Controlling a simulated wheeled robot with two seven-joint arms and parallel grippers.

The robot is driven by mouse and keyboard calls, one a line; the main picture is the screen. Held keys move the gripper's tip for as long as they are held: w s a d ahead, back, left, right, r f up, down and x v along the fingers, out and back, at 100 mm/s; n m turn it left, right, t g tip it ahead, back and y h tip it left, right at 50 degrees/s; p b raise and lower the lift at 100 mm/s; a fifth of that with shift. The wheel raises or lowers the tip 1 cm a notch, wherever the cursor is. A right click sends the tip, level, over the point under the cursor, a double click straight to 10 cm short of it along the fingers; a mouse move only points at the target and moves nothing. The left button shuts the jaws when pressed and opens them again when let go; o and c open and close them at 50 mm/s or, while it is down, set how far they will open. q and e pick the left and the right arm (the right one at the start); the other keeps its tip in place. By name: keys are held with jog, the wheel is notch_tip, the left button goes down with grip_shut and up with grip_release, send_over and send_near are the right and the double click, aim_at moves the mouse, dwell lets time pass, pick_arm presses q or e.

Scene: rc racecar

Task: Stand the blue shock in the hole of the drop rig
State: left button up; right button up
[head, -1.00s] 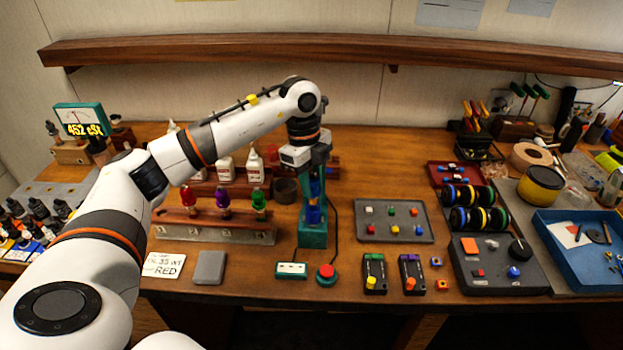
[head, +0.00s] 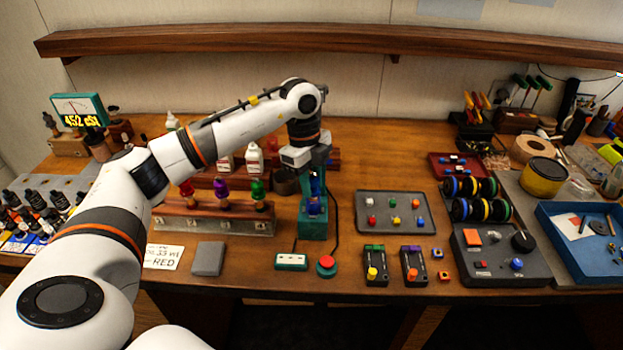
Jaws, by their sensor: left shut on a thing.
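My left gripper (head: 316,167) points down over the drop rig, a teal stand (head: 313,226) at the middle of the bench. It is shut on the blue shock (head: 315,190), which looks upright and in line with the rig. The gripper and the rig's frame partly cover the shock. I cannot tell whether its lower end is inside the hole. My right gripper is not in view.
A red button (head: 326,263) and a small teal-and-white box (head: 291,262) stand in front of the rig. A rack (head: 215,222) with red, purple and green shocks is on the left. A grey tray (head: 397,230) of small coloured parts is on the right.

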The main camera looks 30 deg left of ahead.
pick_arm(q)
jog(key=shift+f+b, duration=0.45)
jog(key=shift+f, duration=0.45)
jog(key=o, duration=1)
jog(key=shift+o, duration=0.2)
notch_tip(320, 180, up, 12)
jog(key=a+b, duration=0.1)
jog(key=shift+a+b, duration=0.4)
